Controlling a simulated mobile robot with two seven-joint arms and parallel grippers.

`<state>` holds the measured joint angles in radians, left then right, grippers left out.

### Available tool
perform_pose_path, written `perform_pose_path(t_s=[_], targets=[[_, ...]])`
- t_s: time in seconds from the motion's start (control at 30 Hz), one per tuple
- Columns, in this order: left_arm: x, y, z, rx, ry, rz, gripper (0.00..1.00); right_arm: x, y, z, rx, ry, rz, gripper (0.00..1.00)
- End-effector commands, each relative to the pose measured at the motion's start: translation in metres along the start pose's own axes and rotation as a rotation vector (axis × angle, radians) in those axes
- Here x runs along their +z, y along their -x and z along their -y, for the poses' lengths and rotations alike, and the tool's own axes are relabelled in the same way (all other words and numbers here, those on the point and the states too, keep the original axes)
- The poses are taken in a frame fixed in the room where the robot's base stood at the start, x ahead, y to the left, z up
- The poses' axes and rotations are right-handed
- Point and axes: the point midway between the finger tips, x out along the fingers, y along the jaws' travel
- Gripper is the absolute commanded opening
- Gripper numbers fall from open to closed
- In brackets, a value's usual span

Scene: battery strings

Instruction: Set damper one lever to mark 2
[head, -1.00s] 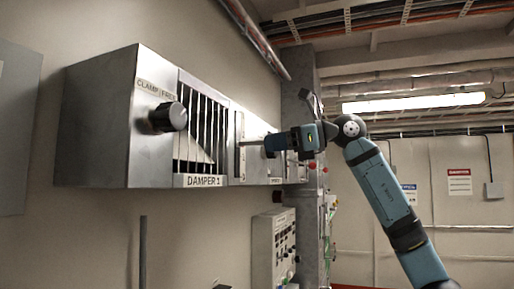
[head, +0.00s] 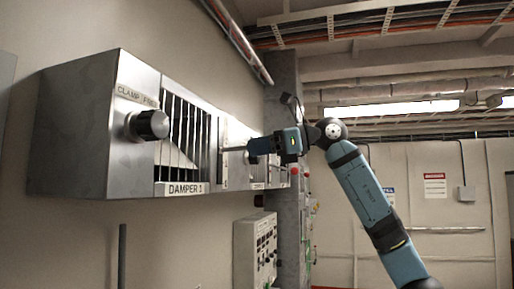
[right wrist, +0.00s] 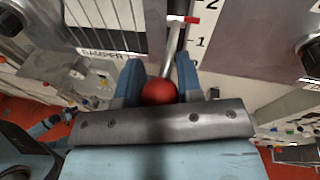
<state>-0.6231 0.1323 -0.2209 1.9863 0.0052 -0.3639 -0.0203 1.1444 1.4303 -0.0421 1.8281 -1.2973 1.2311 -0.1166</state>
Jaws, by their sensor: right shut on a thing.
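The damper one lever is a pale metal rod (right wrist: 173,50) with a red ball knob (right wrist: 159,92), seen in the right wrist view. My right gripper (right wrist: 160,84) is shut on the lever's knob end, with one blue finger on each side. A red pointer (right wrist: 190,19) on the lever lies between marks 1 and 2 of the white scale (right wrist: 216,40). In the head view my right gripper (head: 251,147) reaches the lever rod (head: 234,149) beside the DAMPER 1 label (head: 185,189); the knob is hidden there. My left gripper is not in view.
The grey cabinet (head: 80,135) juts from the wall, with a black clamp knob (head: 150,124) and a slatted grille (head: 190,130). Another black knob (right wrist: 312,52) sits right of the scale. A control panel (head: 255,250) hangs below. The room to the right is open.

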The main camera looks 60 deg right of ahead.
Motion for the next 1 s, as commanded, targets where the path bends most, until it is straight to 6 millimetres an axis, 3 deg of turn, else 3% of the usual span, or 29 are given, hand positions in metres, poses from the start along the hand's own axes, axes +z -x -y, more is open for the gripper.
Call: perform_pose_path(t_s=[0.67,0.7,0.8,1.0], targets=[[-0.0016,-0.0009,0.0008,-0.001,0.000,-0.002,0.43,0.0005,0.0007,-0.0002,0.000,0.001,0.001,0.00],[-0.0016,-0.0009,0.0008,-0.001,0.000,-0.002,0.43,0.0004,0.0007,-0.0003,0.000,0.001,0.001,0.36],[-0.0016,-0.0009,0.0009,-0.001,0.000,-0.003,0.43,0.0003,0.0006,-0.0003,0.000,0.001,0.000,0.58],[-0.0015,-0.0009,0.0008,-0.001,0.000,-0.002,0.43,-0.0001,0.0001,-0.0002,0.000,0.001,-0.001,0.58]])
